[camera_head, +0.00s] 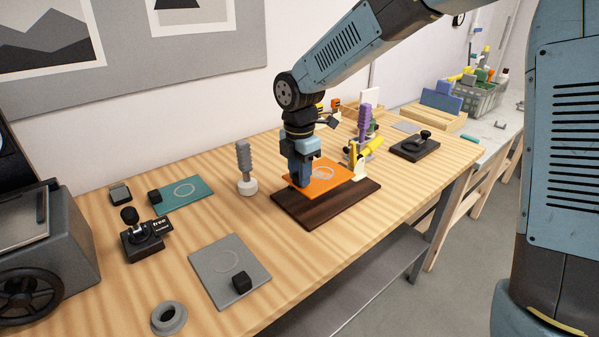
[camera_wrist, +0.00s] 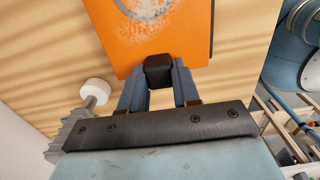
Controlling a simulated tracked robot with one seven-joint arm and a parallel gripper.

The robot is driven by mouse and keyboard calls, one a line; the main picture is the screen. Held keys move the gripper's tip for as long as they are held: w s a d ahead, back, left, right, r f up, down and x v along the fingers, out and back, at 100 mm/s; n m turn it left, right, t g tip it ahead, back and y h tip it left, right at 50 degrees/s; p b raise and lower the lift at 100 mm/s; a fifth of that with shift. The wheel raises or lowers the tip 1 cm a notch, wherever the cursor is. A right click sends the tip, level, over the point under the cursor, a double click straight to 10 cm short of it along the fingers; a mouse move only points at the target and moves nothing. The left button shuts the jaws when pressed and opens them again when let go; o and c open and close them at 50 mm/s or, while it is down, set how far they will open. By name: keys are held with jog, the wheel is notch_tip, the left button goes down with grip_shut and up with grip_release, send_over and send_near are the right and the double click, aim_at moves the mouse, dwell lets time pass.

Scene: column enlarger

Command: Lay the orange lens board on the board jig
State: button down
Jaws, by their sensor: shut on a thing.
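The orange lens board (camera_head: 328,176) is a flat plate with a pale ring mark. My gripper (camera_head: 301,180) is shut on its black block handle at the board's left end. In the wrist view, the fingers (camera_wrist: 160,82) close on this block, and the orange lens board (camera_wrist: 165,42) extends beyond it. In the head view, the board appears over a dark brown wooden slab (camera_head: 330,207), which may be the board jig. I cannot tell whether the board touches the slab. The board hides part of the slab.
A grey post on a white base (camera_head: 248,186) stands left of my gripper. Purple and yellow tools (camera_head: 364,140) stand close behind the board's right end. A teal board (camera_head: 188,194) and a grey board (camera_head: 230,265) lie to the left. A black knobbed block (camera_head: 414,149) is at right.

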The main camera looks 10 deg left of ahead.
aim_at(299, 190)
jog(key=shift+f, duration=2.3)
jog(key=shift+f, duration=0.55)
jog(key=c, duration=0.7)
grip_release()
jog(key=shift+c, duration=0.2)
jog(key=shift+r, duration=0.15)
jog(key=shift+s+r, duration=0.1)
jog(key=shift+r, duration=3.55)
jog(key=shift+r, duration=0.3)
notch_tip(299, 190, up, 13)
jog(key=shift+r, duration=0.2)
